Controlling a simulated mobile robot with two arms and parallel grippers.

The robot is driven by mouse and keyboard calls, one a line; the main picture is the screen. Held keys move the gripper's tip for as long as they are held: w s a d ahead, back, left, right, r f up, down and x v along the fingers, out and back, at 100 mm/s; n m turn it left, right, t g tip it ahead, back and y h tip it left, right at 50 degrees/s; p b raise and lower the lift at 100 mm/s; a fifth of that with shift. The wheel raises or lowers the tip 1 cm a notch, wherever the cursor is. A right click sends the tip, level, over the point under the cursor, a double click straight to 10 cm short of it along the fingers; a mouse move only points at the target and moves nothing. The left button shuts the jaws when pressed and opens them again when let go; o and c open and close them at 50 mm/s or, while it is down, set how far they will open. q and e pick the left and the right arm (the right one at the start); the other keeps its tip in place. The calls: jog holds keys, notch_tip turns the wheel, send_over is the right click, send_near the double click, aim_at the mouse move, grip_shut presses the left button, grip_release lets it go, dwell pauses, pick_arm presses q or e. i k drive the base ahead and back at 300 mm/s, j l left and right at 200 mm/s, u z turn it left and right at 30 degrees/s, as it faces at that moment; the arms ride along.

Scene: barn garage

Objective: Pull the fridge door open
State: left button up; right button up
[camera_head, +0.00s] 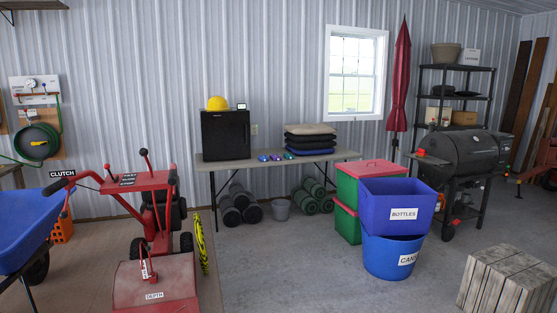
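A small black fridge (225,135) stands on the left part of a folding table (340,156) against the far wall. Its front faces me and its door looks closed. A yellow hard hat (216,103) and a small dark device (241,106) sit on top of it. A handle on the door is too small to make out. Neither of my grippers is in view.
A red tiller (155,285) and a blue wheelbarrow (30,222) stand at the left. A blue bottles bin (398,195) and red-lidded boxes (347,190) stand right of centre. A wooden crate (505,280) is front right. The middle floor is clear.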

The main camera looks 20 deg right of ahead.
aim_at(225, 135)
jog(key=i+l+z, duration=0.1)
jog(key=i+z, duration=0.15)
jog(key=i, duration=0.7)
jog(key=i+j+z, duration=0.1)
jog(key=i+z, duration=0.15)
jog(key=i, duration=0.7)
jog(key=i+l+z, duration=0.1)
jog(key=i, duration=1.2)
jog(key=i+l+z, duration=0.1)
jog(key=i+l, duration=0.15)
jog(key=i, duration=1.05)
